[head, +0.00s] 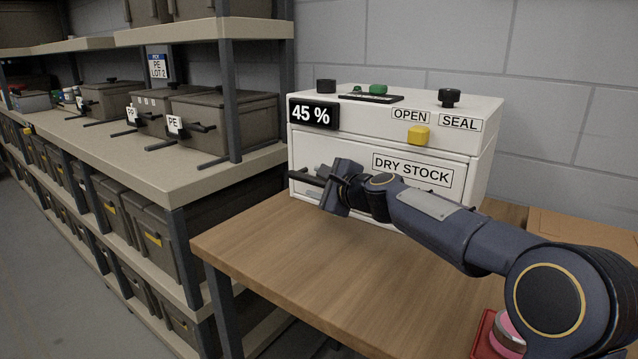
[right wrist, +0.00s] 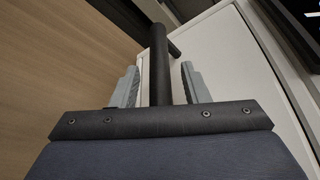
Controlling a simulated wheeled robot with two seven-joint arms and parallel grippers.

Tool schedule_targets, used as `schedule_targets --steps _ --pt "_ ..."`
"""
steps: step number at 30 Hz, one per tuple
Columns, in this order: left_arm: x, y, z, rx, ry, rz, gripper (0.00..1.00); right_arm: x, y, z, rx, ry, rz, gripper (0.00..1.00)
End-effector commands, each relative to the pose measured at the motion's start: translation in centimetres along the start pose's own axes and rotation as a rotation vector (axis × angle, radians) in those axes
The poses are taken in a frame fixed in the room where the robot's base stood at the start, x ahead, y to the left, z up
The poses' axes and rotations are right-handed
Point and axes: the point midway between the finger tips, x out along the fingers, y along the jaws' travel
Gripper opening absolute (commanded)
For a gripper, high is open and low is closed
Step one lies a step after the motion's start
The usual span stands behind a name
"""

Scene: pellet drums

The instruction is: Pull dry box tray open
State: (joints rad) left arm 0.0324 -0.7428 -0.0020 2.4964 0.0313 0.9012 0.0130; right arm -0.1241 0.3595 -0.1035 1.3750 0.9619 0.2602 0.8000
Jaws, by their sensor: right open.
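The dry box (head: 478,158) is a white cabinet on the wooden table, with a 45 % display (head: 311,113) and a yellow knob (head: 418,135) below the OPEN and SEAL labels. Its tray front (head: 440,191) carries the DRY STOCK label and looks flush with the box. My right gripper (head: 322,178) is at the left part of the tray front. In the right wrist view its two grey fingers (right wrist: 158,72) are open, one on each side of the black bar handle (right wrist: 158,45). Contact with the bar cannot be told. My left gripper is out of view.
The wooden table (head: 270,246) has free room in front of the box. A red tray (head: 484,335) with a pink item (head: 507,335) is at the near right edge. A shelf rack (head: 185,183) with several grey bins stands at the left. A wall is behind.

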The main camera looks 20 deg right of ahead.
Motion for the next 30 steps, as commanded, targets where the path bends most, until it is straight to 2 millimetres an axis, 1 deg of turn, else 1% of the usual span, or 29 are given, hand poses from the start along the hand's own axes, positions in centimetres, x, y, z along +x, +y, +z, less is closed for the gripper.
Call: schedule_targets --steps 8,15,17,18,30 --pt "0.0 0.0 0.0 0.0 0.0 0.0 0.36 0.18 0.0 0.0 0.0 0.0 0.0 0.41" --pt "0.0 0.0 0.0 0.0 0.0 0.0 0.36 0.17 0.01 0.0 -0.001 0.0 0.0 0.1" --pt "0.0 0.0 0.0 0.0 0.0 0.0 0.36 0.16 0.01 0.0 -0.001 0.0 0.0 0.02" --pt "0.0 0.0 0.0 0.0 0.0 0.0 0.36 0.16 0.01 0.0 -0.001 0.0 0.0 0.0" --pt "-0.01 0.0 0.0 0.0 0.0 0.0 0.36 0.03 0.25 0.33 -0.001 -0.001 0.001 0.0"
